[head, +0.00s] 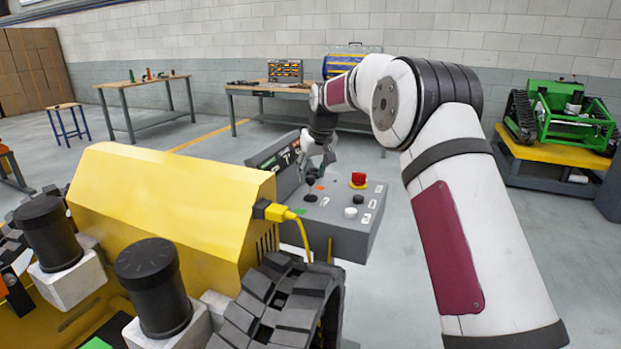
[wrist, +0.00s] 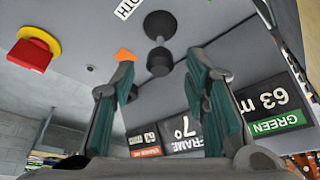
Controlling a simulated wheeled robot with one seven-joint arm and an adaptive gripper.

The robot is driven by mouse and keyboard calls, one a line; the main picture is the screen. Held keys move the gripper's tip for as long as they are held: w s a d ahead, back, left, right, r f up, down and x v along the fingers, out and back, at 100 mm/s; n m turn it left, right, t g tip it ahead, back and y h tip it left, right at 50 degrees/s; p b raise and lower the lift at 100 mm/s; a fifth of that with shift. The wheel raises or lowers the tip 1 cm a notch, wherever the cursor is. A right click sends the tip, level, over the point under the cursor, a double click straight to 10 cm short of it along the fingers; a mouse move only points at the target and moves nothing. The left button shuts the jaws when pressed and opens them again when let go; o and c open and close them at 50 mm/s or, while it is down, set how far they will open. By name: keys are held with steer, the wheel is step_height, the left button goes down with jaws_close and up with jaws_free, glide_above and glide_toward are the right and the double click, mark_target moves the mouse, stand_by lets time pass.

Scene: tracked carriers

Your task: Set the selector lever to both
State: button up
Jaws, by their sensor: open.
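The selector lever (wrist: 160,61) is black with a round knob on a round black base. In the wrist view it shows at the top middle, beyond and between my fingertips, with no visible contact. A white label (wrist: 127,8), partly cut off, with letters like "OTH", lies beside its base. An orange mark (wrist: 124,55) lies near my left-hand finger. In the head view the lever (head: 310,184) stands on the grey control box (head: 340,236). My gripper (wrist: 162,78) is open and empty, and in the head view it (head: 318,163) is just above the lever.
A red stop button (head: 358,179) on a yellow base and a white knob (head: 350,212) sit right of the lever. Display panels (wrist: 270,105) stand behind the lever. A yellow housing (head: 170,195) with a yellow cable adjoins the box on the left.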

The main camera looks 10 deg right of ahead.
steer(key=v, duration=0.9)
steer(key=shift+r, duration=0.1)
steer(key=s+r+p, duration=0.2)
steer(key=s+r, duration=0.2)
steer(key=s, duration=0.5)
steer(key=s+a+r+h+p, duration=0.1)
steer(key=s+r, duration=0.3)
steer(key=s, duration=0.5)
steer(key=s+r+p, duration=0.2)
steer(key=s+r, duration=0.3)
steer(key=s, duration=0.4)
steer(key=s+f+m+p, duration=0.1)
steer(key=s+f+p, duration=0.1)
steer(key=s, duration=1.2)
steer(key=s+f+p, duration=0.2)
steer(key=s+f, duration=0.2)
steer(key=s, duration=1)
steer(key=shift+d+m, duration=0.25)
steer(key=shift+m, duration=0.15)
